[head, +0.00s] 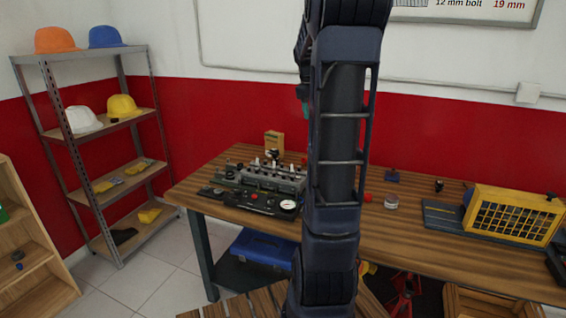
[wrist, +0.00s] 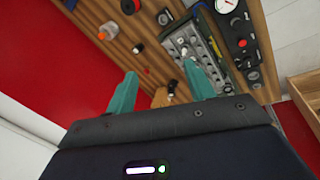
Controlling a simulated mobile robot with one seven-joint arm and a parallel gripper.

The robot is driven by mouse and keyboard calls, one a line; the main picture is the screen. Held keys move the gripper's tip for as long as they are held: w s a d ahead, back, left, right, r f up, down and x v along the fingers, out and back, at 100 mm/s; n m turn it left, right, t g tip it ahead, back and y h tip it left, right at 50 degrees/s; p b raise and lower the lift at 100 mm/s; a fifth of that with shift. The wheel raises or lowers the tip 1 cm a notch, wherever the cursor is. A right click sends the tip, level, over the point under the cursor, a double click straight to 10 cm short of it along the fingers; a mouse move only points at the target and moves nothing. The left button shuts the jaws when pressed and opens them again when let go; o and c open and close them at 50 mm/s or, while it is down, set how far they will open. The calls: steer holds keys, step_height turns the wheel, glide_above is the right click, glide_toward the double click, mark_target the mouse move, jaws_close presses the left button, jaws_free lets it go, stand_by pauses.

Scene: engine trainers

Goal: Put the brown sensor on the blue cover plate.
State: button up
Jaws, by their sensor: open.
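I cannot clearly pick out the brown sensor in either view. No blue cover plate can be told for certain; a small dark blue piece (head: 392,176) lies at the back of the workbench, right of my arm. My gripper shows in the wrist view (wrist: 162,88) with its two teal fingers spread apart and nothing visible between them that is held. In the head view only a bit of teal finger shows beside my arm, above the bench. My arm hides the middle of the bench in the head view.
The wooden workbench (head: 410,240) carries a grey engine block (head: 262,178), a black gauge panel (head: 250,201), a brown box (head: 274,141), a clear jar (head: 391,202), a small black part (head: 439,185) and a yellow rack (head: 513,214). A metal shelf (head: 100,130) holds helmets at the left.

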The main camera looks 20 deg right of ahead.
steer(key=s+a+m+t+y, duration=0.1)
steer(key=s+a+m+t, duration=0.1)
steer(key=s+a, duration=1.2)
steer(key=s+a+f+m, duration=0.1)
steer(key=s+a+f, duration=0.2)
steer(key=s, duration=0.3)
steer(key=s+a+f+m+t+y, duration=0.1)
steer(key=s+a+f, duration=0.2)
steer(key=s+a, duration=0.3)
steer(key=shift+s+a, duration=0.15)
steer(key=shift+s, duration=0.15)
